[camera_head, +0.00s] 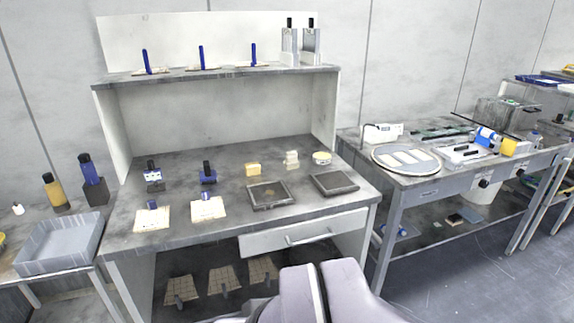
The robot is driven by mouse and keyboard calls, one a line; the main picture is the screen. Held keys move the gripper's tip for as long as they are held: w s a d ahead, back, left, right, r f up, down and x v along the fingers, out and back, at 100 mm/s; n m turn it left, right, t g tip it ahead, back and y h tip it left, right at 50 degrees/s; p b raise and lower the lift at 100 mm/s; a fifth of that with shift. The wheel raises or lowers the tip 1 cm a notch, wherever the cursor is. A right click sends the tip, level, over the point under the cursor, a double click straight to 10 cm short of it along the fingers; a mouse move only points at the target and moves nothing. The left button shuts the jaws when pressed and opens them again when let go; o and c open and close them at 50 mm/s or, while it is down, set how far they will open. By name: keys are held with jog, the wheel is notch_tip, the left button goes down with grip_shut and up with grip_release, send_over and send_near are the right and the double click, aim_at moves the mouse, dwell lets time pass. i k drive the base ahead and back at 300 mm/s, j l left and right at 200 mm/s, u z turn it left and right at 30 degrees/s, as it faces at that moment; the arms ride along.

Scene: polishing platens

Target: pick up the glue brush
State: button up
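I cannot pick out the glue brush for certain. Upright blue sticks stand on pale pads on the upper shelf: a left one (146,60), a middle one (201,56) and a right one (253,53). Whether any of these is a brush is too small to tell. A smooth grey-lilac part of my own arm shows at the bottom centre, in front of the bench. No gripper fingertips can be made out.
The grey bench (235,228) holds pale sheets and two dark framed trays. An open drawer (300,238) juts from its front. A grey tray (62,246) and bottles stand left. The right table (415,194) holds a round plate and tools. Floor is clear at lower right.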

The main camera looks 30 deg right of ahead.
aim_at(292, 163)
jog(key=i+l, duration=1.3)
jog(key=i, duration=0.05)
